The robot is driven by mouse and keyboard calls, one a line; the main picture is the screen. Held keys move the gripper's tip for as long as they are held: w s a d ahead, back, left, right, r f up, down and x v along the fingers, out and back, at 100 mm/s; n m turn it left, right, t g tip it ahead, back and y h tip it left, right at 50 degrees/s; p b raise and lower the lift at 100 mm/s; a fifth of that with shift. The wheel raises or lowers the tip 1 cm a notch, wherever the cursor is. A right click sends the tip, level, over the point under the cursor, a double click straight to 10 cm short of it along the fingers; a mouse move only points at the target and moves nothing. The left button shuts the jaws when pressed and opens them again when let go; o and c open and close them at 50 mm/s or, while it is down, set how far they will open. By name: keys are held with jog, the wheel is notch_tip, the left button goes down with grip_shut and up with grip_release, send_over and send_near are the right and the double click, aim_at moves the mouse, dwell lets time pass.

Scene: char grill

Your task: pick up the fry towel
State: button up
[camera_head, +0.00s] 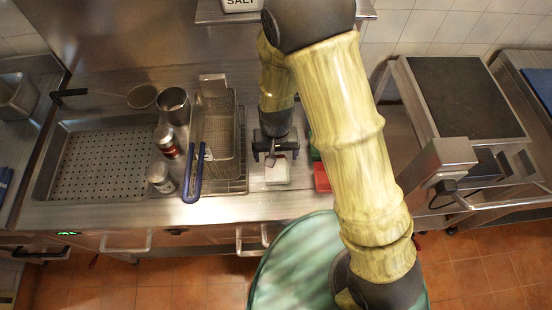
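A small, pale, roughly square item (277,174), which may be the fry towel, lies on the steel counter to the right of the fry basket. Its far part is hidden by my gripper, and I cannot tell whether it is folded cloth or a shallow container. My gripper (272,160) points down just over its far edge. A small greyish-brown piece shows between the dark outer parts of the gripper. The view is too small to tell whether the fingers are open or shut, or whether they touch the pale item.
Shakers (161,177) and a steel cup (173,105) stand farther left, beside a perforated tray (105,165). A red container (321,177) is close on the right. A grill (462,98) stands far right.

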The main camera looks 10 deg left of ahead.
jog(key=shift+f, duration=0.6)
jog(key=c, duration=1.1)
jog(key=shift+r, duration=0.1)
notch_tip(320, 180, up, 10)
jog(key=shift+f+b, duration=0.1)
jog(key=shift+b, duration=0.4)
jog(key=shift+s, duration=0.1)
